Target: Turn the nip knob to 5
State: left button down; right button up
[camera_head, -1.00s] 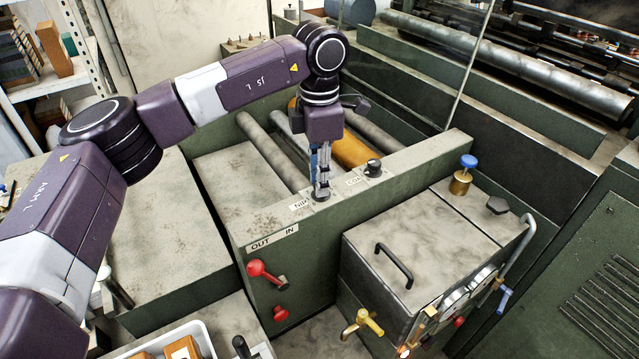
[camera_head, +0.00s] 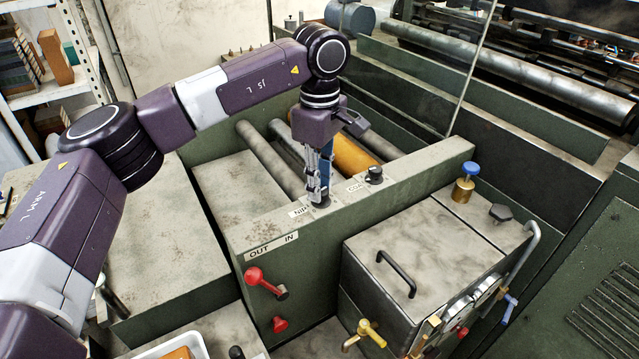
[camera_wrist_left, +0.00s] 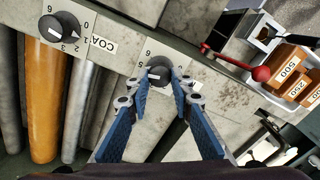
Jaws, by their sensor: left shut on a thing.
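The nip knob (camera_head: 322,203) is a dark round knob on top of the green machine beam, beside a label reading NIP. My left gripper (camera_head: 318,196) points down from above and is shut on it. In the left wrist view the black nip knob (camera_wrist_left: 159,70) sits between the blue-padded fingertips (camera_wrist_left: 158,96). Printed numbers show around it, with a 6 readable above; a white pointer mark on the knob is too small to read exactly. My right gripper is not in view.
A second knob, labelled COAT (camera_head: 374,175), stands further along the beam (camera_head: 430,165). Behind the beam lie steel rollers and an orange roller (camera_head: 352,157). A red-handled lever (camera_head: 262,281) is on the front face under the OUT/IN label. A handled metal box (camera_head: 420,250) stands at right.

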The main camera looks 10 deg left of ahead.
pick_arm(q)
jog(key=shift+m, duration=0.4)
jog(key=shift+r, duration=0.1)
jog(key=c, duration=1.7)
grip_release()
notch_tip(320, 180, up, 12)
jog(key=shift+f, duration=0.1)
